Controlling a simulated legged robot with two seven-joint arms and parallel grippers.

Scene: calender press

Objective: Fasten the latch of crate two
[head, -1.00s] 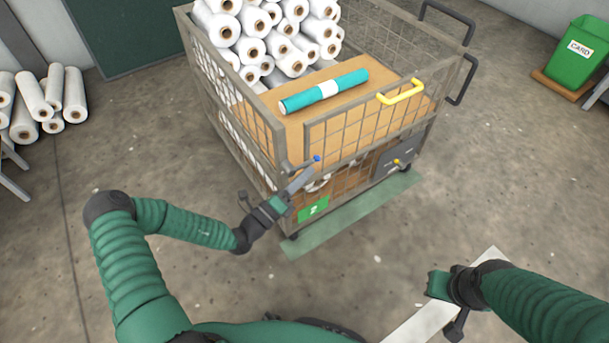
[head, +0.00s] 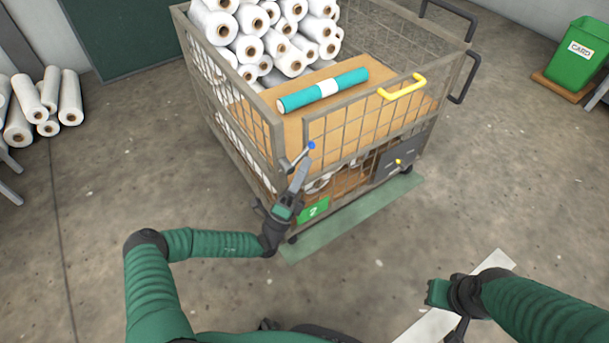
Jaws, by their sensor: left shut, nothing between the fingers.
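Crate two is the grey wire-mesh crate (head: 276,140) with a green label marked 2 (head: 313,210) low on its front. Its latch (head: 300,157) is a thin grey lever at the front left corner, with a blue knob (head: 311,145) on its end, tilted up to the right. My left gripper (head: 303,166) is shut and empty, its tips pointing up just below the lever and knob. I cannot tell whether they touch it. My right gripper (head: 434,292) is low on the right, away from the crate; its fingers are too unclear to read.
White rolls (head: 290,30) and a teal roll (head: 323,89) lie in the crate. The front gate has a yellow handle (head: 402,87). A dark panel with a yellow knob (head: 398,163) sits lower right. More rolls (head: 45,105) lie far left.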

